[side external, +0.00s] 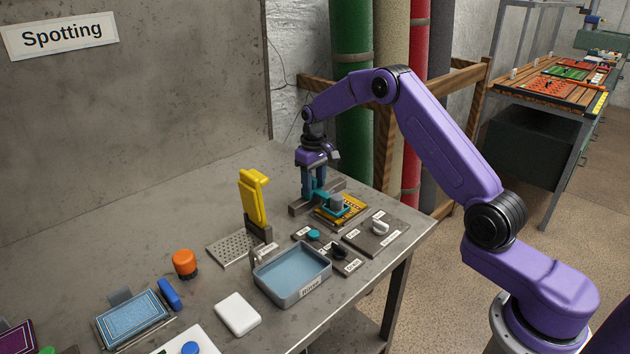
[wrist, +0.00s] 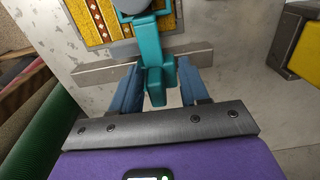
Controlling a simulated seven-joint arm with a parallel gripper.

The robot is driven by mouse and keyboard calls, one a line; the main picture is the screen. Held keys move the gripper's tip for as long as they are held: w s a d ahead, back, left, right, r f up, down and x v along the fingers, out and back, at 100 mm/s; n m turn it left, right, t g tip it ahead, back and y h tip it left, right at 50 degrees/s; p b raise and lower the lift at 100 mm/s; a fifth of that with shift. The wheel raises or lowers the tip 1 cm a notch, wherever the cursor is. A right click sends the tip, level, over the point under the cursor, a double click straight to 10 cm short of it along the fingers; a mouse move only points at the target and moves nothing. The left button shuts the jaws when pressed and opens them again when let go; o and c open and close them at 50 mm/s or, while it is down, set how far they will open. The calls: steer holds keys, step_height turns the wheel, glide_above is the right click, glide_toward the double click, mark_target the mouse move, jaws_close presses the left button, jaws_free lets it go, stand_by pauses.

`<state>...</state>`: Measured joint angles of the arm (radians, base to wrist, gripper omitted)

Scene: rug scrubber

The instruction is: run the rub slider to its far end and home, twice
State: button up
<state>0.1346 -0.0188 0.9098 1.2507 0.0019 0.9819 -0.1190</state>
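The rub slider (side external: 337,209) is a teal frame with a grey round pad and an upright teal handle, which shows in the wrist view (wrist: 155,80). It stands at the grey rail (side external: 300,208), with its pad over a yellow patterned rug sample (side external: 352,211). My gripper (side external: 314,192) points down over the rail. The slider's lower part is partly hidden by the fingers in the side view.
A blue-filled tray (side external: 302,292), a yellow upright tool (side external: 253,196) on a stand, and plates with a white knob (side external: 380,226) and a black knob (side external: 339,252) stand nearby. An orange knob (side external: 184,262) is farther left. The table's right edge is close.

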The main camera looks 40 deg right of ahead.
steer(key=shift+r, duration=0.15)
step_height(320, 180, up, 17)
stand_by(0.5)
steer(key=shift+r, duration=0.1)
steer(key=f, duration=0.5)
steer(key=w+f, duration=0.1)
steer(key=f, duration=1.1)
steer(key=shift+w+d+f, duration=0.2)
steer(key=shift+w+d, duration=0.1)
jaws_close()
steer(key=shift+d, duration=3.35)
